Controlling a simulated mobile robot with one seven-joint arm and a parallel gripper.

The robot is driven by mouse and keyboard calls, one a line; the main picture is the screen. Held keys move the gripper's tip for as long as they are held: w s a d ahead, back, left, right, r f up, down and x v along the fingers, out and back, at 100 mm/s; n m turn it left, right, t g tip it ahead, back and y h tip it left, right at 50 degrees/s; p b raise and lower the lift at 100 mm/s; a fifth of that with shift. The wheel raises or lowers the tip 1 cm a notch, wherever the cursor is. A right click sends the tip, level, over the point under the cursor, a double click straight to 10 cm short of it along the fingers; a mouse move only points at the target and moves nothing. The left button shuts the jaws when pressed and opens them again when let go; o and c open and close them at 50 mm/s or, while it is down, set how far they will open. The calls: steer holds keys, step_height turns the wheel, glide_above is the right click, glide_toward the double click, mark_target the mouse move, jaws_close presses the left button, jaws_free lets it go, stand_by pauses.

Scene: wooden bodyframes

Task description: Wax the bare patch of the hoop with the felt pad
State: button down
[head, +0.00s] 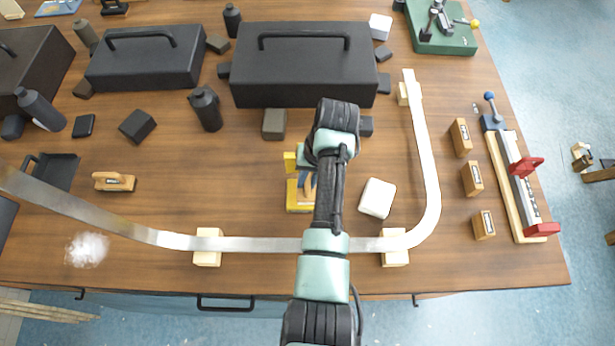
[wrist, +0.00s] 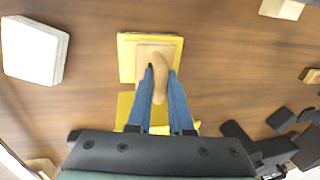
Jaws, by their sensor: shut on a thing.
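My gripper (wrist: 160,80) is shut on the curved tan handle (wrist: 160,88) of a pad with a square tan base, seen in the wrist view. The pad sits over a yellow square (wrist: 128,52); whether it touches it is unclear. In the head view my arm mostly hides the gripper, and the yellow piece (head: 297,199) shows beside it. The hoop (head: 270,244) is a long pale strip, curving up at the right to a free end and running off the left edge. Its left stretch (head: 100,216) looks duller and browner. I cannot tell the bare patch for certain.
Wooden blocks (head: 207,258) support the hoop near the table's front edge. A white block (head: 377,198) lies right of my arm, white fluff (head: 87,250) at front left, a wooden-handled tool (head: 114,181) behind it. Dark toolboxes (head: 303,90) fill the back. A red-handled clamp (head: 522,180) lies right.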

mark_target(308, 179)
steer(key=shift+s+f, duration=0.1)
steer(key=shift+f, duration=0.4)
stand_by(1.3)
steer(key=shift+r, duration=0.1)
step_height(308, 179, up, 7)
steer(key=p, duration=0.7)
stand_by(0.9)
